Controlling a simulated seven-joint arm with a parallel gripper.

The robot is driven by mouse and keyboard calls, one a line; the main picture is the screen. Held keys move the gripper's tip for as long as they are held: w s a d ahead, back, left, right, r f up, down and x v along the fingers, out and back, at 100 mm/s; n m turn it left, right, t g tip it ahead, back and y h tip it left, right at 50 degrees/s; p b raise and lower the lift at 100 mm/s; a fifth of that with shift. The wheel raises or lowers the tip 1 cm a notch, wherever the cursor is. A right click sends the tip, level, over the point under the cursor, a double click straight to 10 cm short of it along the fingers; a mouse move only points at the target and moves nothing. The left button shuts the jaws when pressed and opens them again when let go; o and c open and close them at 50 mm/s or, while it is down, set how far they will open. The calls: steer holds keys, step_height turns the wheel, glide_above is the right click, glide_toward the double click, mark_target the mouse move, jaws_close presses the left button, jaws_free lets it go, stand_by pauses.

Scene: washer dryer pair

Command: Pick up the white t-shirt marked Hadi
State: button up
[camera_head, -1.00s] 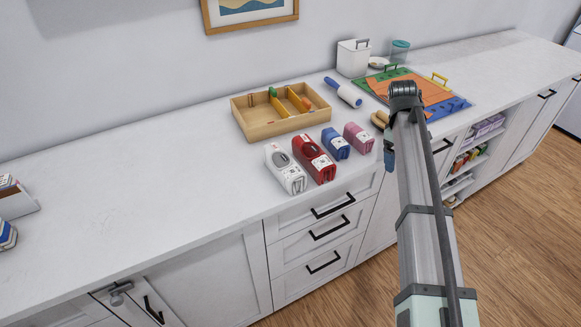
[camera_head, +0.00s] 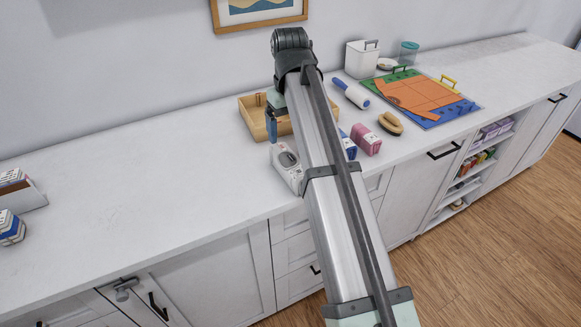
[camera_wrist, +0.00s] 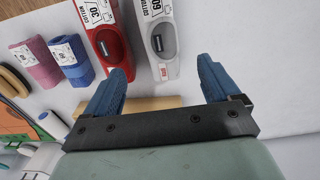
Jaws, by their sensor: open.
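A white folded bundle (camera_head: 284,166), most likely the white t-shirt, lies on the counter in the head view, partly behind my arm. In the wrist view, the white bundle (camera_wrist: 157,42) has a grey oval patch, a care label and a small red tag; I cannot read a name there. My gripper (camera_wrist: 163,66) is open and empty, its blue fingers spread on either side of the white bundle's near end in the picture. The left finger is close to the red bundle (camera_wrist: 108,40). In the head view one blue finger of my gripper (camera_head: 271,128) shows above the white bundle.
Blue (camera_wrist: 72,58) and pink (camera_wrist: 36,63) bundles lie beside the red one. A wooden tray (camera_head: 252,122) stands behind the row, partly hidden. A lint roller (camera_head: 350,92), brush (camera_head: 390,124) and coloured folding board (camera_head: 425,100) lie to the right. The counter's left is mostly clear.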

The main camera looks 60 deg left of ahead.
mark_target(291, 158)
step_height(291, 158, down, 7)
steer(key=shift+f, duration=0.2)
steer(key=shift+d+f, duration=0.2)
steer(key=shift+f, duration=2.4)
steer(key=shift+c, duration=0.3)
steer(key=c, duration=1.1)
